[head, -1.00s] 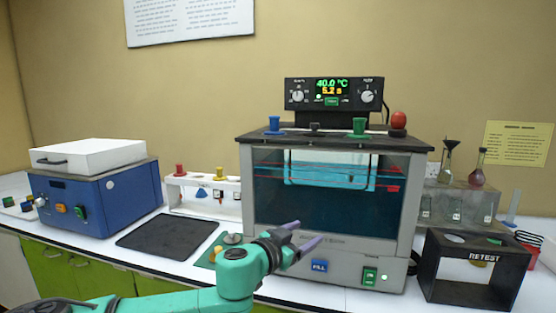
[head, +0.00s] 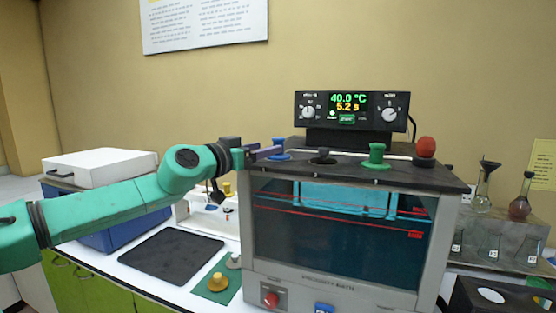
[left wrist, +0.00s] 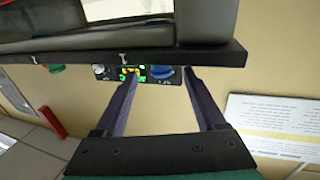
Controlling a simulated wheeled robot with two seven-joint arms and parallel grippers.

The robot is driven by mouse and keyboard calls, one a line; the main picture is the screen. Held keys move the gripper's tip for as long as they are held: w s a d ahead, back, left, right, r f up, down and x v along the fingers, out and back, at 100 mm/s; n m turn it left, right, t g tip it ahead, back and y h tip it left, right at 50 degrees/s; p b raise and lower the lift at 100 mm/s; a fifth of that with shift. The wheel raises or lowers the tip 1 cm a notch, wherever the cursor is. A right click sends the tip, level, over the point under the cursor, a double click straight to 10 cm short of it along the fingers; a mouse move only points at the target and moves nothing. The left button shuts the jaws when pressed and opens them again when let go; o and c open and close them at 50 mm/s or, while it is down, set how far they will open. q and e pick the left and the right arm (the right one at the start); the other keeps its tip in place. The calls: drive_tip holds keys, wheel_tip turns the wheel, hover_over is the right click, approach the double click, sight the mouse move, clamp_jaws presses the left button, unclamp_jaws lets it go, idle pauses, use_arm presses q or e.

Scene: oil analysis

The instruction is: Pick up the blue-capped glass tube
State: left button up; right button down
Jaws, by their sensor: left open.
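The blue cap (head: 279,143) of the tube stands at the left end of the water bath's dark lid (head: 345,168). The glass below the cap cannot be made out. My left gripper (head: 272,153) is open and level with the lid top, its fingers pointing right at the blue cap and partly overlapping it. In the left wrist view, which is upside down, the blue cap (left wrist: 165,74) shows between the open fingers (left wrist: 160,72), closer to the right-hand one. I cannot tell whether the fingers touch it. My right gripper is not in view.
A black cap (head: 322,156), a green cap (head: 377,154) and a red one (head: 425,147) stand along the same lid. The control box (head: 351,112) reads 40.0 °C behind them. A dark mat (head: 170,256) lies bare at left. Flasks (head: 522,200) stand at right.

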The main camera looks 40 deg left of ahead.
sight(275, 144)
use_arm(q)
drive_tip(key=w+p, duration=0.5)
drive_tip(key=shift+w+a+r, duration=0.1)
drive_tip(key=shift+w+r, duration=0.05)
drive_tip(key=shift+w, duration=0.2)
drive_tip(key=shift+w+a+p, duration=0.1)
drive_tip(key=shift+w+p, duration=0.2)
drive_tip(key=shift+w, duration=0.1)
drive_tip(key=shift+w+f, duration=0.15)
drive_tip(key=shift+f, duration=0.1)
clamp_jaws()
idle(0.4)
